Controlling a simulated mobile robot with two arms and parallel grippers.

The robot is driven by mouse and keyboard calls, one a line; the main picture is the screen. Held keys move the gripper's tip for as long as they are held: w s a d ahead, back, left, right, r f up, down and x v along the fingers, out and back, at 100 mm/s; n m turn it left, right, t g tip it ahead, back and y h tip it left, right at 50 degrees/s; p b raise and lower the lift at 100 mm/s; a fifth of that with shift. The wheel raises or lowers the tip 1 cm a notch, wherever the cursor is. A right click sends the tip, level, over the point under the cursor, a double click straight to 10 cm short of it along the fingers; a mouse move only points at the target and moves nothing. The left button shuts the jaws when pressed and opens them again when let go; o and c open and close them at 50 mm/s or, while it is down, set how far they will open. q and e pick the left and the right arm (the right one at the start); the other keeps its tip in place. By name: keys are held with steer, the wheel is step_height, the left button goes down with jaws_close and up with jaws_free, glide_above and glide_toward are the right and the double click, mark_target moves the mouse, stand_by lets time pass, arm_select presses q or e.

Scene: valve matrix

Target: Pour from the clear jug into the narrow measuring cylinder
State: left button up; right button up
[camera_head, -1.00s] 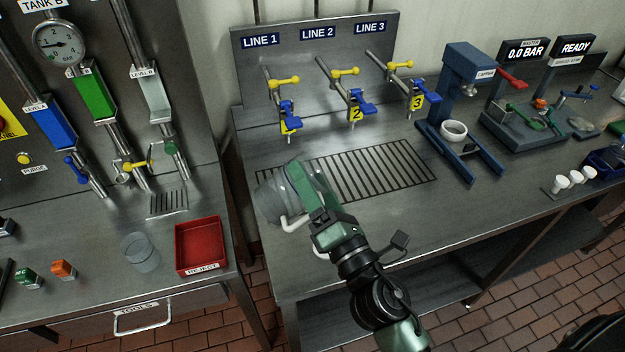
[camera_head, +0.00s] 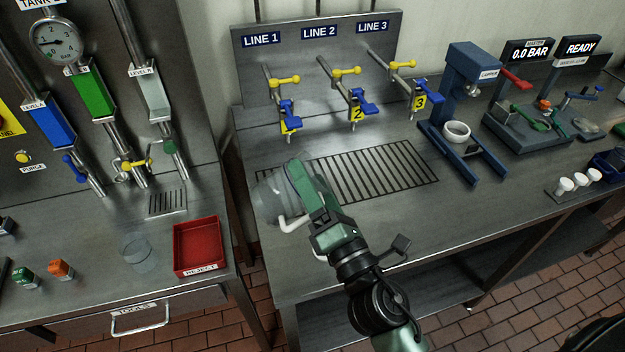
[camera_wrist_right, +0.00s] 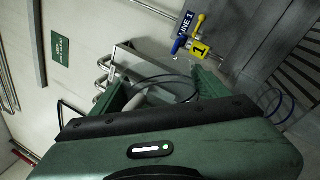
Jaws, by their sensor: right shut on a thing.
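My right gripper (camera_head: 300,180) is shut on the clear jug (camera_head: 266,203), near the left front of the middle bench. The fingers cover part of the jug, and its pale handle (camera_head: 290,223) shows on the near side. I cannot tell whether the jug is upright or clear of the bench top. In the right wrist view the fingers (camera_wrist_right: 160,92) stand either side of the jug's pale handle (camera_wrist_right: 172,92). A clear, faint round vessel (camera_head: 137,254) stands on the left bench; I cannot tell whether it is the measuring cylinder. My left gripper is not in view.
A red reject tray (camera_head: 198,246) stands right of the clear vessel. A gap separates the left bench from the middle bench. Behind the jug are a drain grate (camera_head: 372,177) and valves with yellow and blue handles. A blue capper (camera_head: 470,95) stands to the right.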

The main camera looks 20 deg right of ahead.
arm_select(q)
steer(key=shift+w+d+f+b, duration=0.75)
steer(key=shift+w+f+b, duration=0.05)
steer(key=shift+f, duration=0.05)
arm_select(e)
steer(key=shift+d+r+m, duration=0.1)
steer(key=shift+r+m, duration=0.15)
steer(key=shift+m, duration=0.65)
stand_by(0.5)
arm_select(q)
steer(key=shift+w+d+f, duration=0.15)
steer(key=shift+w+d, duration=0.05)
arm_select(e)
steer(key=shift+d+r+h, duration=0.1)
steer(key=shift+h, duration=0.2)
